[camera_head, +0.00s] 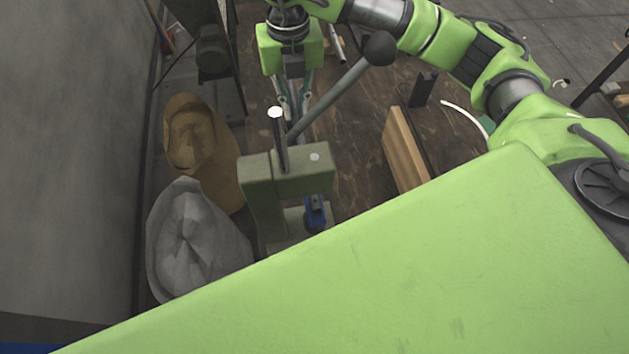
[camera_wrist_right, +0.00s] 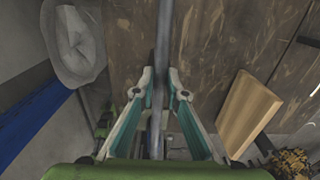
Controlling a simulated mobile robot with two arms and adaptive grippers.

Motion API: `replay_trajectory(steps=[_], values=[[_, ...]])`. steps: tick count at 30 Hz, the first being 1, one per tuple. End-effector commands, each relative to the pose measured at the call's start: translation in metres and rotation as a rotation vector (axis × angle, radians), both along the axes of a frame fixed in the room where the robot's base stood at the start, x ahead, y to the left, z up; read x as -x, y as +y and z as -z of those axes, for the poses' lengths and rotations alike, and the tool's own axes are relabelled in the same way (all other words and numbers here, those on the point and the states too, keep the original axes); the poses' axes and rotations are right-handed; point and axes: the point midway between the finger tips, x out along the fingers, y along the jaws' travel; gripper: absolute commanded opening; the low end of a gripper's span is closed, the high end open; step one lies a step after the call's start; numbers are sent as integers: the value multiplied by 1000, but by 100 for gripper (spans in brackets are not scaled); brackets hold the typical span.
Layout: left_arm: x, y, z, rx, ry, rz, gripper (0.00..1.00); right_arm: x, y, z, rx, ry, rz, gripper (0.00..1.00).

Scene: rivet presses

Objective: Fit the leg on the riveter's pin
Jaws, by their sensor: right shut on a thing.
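The riveter (camera_head: 285,178) is a grey-green press with a long lever ending in a dark ball knob (camera_head: 379,48). A blue part (camera_head: 315,212) shows low on its front; I cannot make out the pin. My right gripper (camera_head: 292,100) is behind the riveter and partly hidden by its lever. In the right wrist view, my right gripper (camera_wrist_right: 158,84) is shut on a long grey bar, which appears to be the leg (camera_wrist_right: 163,40). The bar runs between the fingertips and out of the top of the picture. My left gripper is not in view.
A brown wooden table (camera_head: 350,165) carries a wooden block (camera_head: 402,150) and a small black upright piece (camera_head: 423,88). A grey sack (camera_head: 195,240) and a brown sack (camera_head: 200,145) stand left of the riveter, near the wall. A large green surface hides the lower foreground.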

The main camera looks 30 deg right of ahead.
Motion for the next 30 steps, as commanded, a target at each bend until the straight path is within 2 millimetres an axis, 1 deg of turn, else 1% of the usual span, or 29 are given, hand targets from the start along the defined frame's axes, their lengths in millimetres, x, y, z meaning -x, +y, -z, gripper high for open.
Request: replay_trajectory(steps=[1,6,15,16,18,27,30], values=[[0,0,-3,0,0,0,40,0,0,-4,-1,-1,-1,0],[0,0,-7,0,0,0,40,0,0,-10,-1,-1,-1,0],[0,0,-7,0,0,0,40,0,0,-11,-1,0,-1,0],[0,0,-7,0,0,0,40,0,0,-11,-1,0,-1,18],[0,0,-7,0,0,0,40,0,0,-11,-1,0,-1,32],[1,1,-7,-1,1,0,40,0,0,-11,0,1,-1,32],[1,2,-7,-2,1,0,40,0,0,-15,-1,0,-1,32]])
